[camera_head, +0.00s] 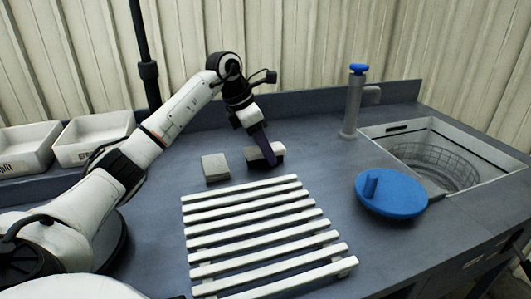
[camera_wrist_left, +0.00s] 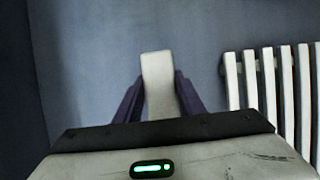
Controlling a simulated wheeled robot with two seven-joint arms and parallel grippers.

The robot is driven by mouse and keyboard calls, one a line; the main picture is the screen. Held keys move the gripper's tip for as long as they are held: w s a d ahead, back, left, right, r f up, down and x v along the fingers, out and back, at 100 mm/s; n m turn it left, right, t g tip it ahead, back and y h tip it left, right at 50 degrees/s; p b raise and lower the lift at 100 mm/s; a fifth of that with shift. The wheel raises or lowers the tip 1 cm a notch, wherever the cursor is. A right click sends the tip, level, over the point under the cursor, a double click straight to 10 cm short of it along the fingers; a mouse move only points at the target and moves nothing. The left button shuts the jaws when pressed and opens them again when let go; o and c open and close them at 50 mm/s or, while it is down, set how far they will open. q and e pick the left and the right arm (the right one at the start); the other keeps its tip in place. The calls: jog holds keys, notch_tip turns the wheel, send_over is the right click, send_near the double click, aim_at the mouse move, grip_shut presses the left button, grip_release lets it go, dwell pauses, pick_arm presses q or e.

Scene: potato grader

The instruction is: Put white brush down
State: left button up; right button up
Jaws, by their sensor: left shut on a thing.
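The white brush (camera_head: 278,149) looks like a pale block in the head view, behind the slatted rack. My left gripper (camera_head: 266,155) reaches down over it with its purple fingers and is shut on it. In the left wrist view the brush (camera_wrist_left: 157,80) sticks out as a pale bar between the two purple fingers (camera_wrist_left: 157,97). The fingers hide part of it. It is at or very close to the table top (camera_head: 160,215); I cannot tell if it touches. My right gripper is not in view.
A grey-beige block (camera_head: 215,167) lies just left of the brush. The white slatted rack (camera_head: 262,229) lies in front. A tap (camera_head: 352,105), a sink with a wire basket (camera_head: 435,165) and a blue round lid (camera_head: 395,196) are at right. White trays (camera_head: 92,133) stand at left.

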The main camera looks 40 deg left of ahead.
pick_arm(q)
jog(key=shift+f, duration=0.2)
jog(key=shift+f, duration=0.15)
jog(key=o, duration=1)
jog(key=p+v, duration=0.1)
jog(key=v, duration=1.1)
